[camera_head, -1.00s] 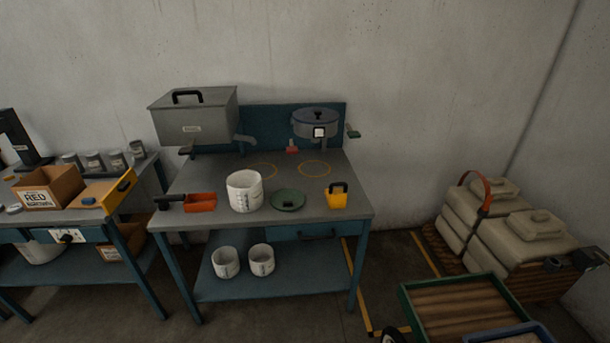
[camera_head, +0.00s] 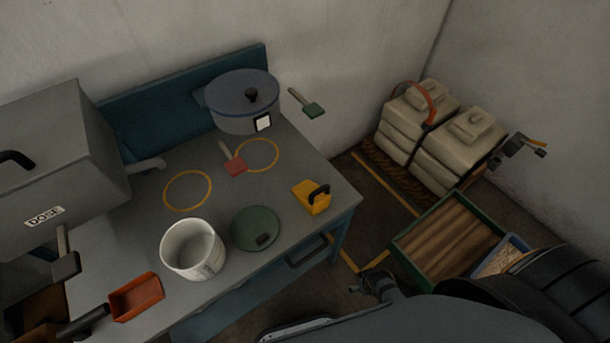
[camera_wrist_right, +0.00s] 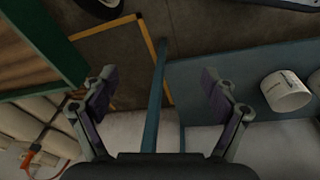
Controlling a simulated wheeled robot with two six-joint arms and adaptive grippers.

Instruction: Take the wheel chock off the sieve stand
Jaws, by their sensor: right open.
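A yellow wedge with a black handle, the wheel chock (camera_head: 312,202), sits on the right front corner of a grey-topped blue bench (camera_head: 210,285), which appears to be the sieve stand. My right gripper (camera_head: 375,283) is low in front of the bench's right end, apart from the chock. In the right wrist view, its two fingers (camera_wrist_right: 160,95) are spread with nothing between them. The chock does not show there; a blue bench leg (camera_wrist_right: 155,110) stands beyond the fingers. My left gripper is out of view.
A green lid (camera_head: 257,228), white container (camera_head: 193,250), orange scoop (camera_head: 137,298) and lidded pot (camera_head: 243,105) are on the bench. A grey box (camera_head: 60,160) is at left. A green-rimmed crate (camera_head: 405,255) and stacked sacks (camera_head: 470,135) stand right. The bench top around the chock is clear.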

